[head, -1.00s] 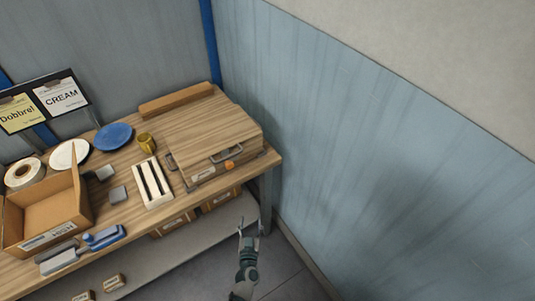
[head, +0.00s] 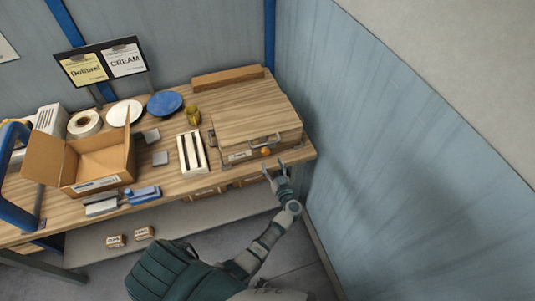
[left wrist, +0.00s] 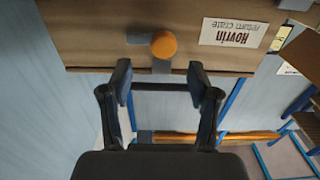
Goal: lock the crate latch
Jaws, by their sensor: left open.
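The wooden crate (head: 250,112) stands shut on the right end of the table. In the left wrist view the knob (left wrist: 163,44) sits on a grey plate, just ahead of the fingertips. My left gripper (head: 273,169) is open and empty in front of the crate, close to the knob; I see no contact. In the left wrist view its two fingers (left wrist: 159,82) are spread, with the knob above the gap between them. My right gripper is not in view.
A white slotted rack (head: 192,153), a mustard mug (head: 193,115), a blue plate (head: 165,104) and an open cardboard box (head: 97,165) stand left of the crate. A blue wall (head: 390,170) is close on the right. A lower shelf (head: 165,226) runs under the table.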

